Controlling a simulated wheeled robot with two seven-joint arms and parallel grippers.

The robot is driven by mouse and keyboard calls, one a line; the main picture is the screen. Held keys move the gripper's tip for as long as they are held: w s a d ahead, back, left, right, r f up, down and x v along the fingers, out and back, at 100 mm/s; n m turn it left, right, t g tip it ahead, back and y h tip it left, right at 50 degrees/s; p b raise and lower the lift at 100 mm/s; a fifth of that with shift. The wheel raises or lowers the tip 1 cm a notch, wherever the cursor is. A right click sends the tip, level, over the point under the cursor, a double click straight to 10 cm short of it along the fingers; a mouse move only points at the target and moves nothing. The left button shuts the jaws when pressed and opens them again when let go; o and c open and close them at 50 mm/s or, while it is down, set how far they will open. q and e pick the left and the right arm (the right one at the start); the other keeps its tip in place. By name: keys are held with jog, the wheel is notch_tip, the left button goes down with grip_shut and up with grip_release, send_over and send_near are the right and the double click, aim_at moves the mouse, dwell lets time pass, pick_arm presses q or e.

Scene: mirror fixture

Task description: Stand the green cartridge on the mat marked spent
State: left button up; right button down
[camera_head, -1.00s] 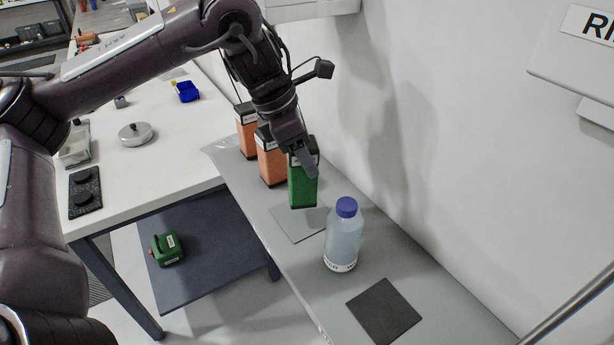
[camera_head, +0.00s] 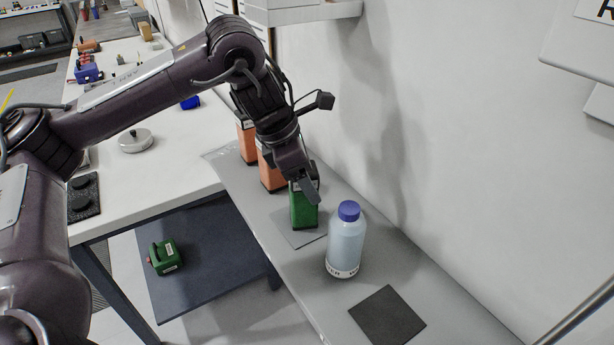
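The green cartridge (camera_head: 303,215) is upright over the light grey mat (camera_head: 281,221) on the grey shelf. I cannot tell whether its base touches the mat or is slightly above it. My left gripper (camera_head: 308,186) is at the cartridge's top, with one finger visible along its near side; it seems shut on it, and the other finger is hidden. A dark mat (camera_head: 387,316) lies bare nearer the front of the shelf. I can read no marking on either mat. My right gripper is not in view.
A bottle with a blue cap (camera_head: 346,245) stands between the two mats, close to the cartridge. Two orange cartridges (camera_head: 270,178) stand behind the green one, partly hidden by my arm. A wall (camera_head: 440,170) bounds the shelf on the right. A green canister (camera_head: 165,257) sits lower left.

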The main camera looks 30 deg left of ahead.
pick_arm(q)
jog(key=shift+o, duration=0.6)
jog(key=shift+r, duration=0.1)
jog(key=p+v, duration=0.5)
jog(key=v, duration=0.7)
jog(key=shift+p, duration=0.4)
